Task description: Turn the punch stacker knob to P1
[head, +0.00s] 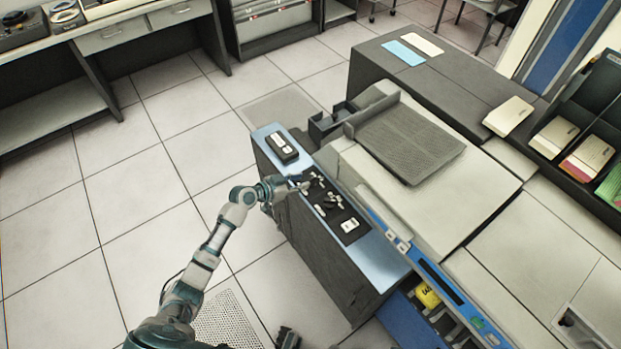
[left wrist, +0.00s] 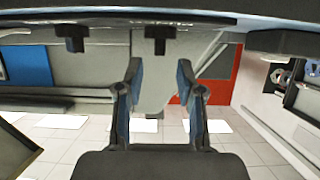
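A black control panel (head: 338,212) with dark knobs (head: 328,201) is set in the blue top of a low grey cabinet. The knob markings are too small to read. My left gripper (head: 301,184) reaches in from the left to the panel's far left part, close to the knobs. In the left wrist view, my left gripper (left wrist: 160,88) is open, with nothing between its fingers. Two dark knobs, a left one (left wrist: 75,38) and a right one (left wrist: 156,40), show beyond the fingertips; contact is not visible. A dark part at the head view's bottom edge may be my right gripper, mostly cut off.
A black device (head: 282,147) lies on the cabinet's far end. A large beige machine (head: 440,215) with a ribbed dark tray (head: 410,142) stands right of the panel. Open tiled floor (head: 140,200) lies left of the cabinet. A desk (head: 110,35) stands at the back left.

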